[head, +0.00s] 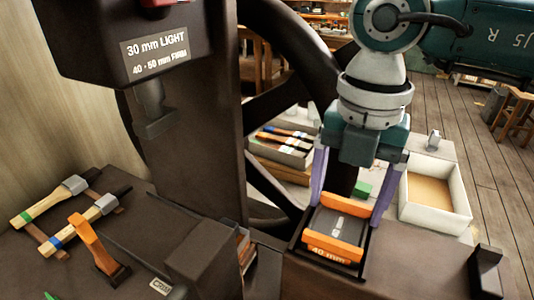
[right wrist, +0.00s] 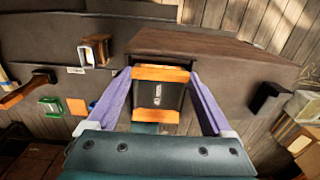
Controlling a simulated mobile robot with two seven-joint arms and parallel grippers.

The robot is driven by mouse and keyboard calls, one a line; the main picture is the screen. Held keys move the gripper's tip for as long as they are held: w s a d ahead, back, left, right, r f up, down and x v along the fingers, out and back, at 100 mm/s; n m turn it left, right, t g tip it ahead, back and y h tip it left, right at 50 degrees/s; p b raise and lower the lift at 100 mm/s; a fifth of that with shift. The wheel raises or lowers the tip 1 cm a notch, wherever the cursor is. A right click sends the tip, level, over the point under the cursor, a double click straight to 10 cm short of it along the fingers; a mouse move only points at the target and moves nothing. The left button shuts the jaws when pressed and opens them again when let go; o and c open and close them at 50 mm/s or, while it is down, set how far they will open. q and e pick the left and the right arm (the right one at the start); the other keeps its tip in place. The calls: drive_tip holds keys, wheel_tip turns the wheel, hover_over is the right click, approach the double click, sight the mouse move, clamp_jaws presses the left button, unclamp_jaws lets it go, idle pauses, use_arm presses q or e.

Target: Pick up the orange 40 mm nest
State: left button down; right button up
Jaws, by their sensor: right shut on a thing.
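The orange 40 mm nest (head: 333,252) has two orange bars with a dark middle part between them, and its front bar reads "40 mm". It sits at or just over a dark frame at the bench's edge; I cannot tell whether it is lifted clear. My right gripper (head: 345,214) reaches down from above with a purple finger on each side of the nest and is shut on it. In the right wrist view the nest (right wrist: 160,93) lies between the purple fingers. My left gripper is not in view.
The dark press column (head: 200,120) with a large handwheel (head: 295,40) stands left of the nest. A white open box (head: 435,213) stands to the right, with a green block (head: 362,188) near it.

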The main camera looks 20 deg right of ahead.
clamp_jaws()
idle(0.3)
drive_tip(key=shift+r, duration=0.15)
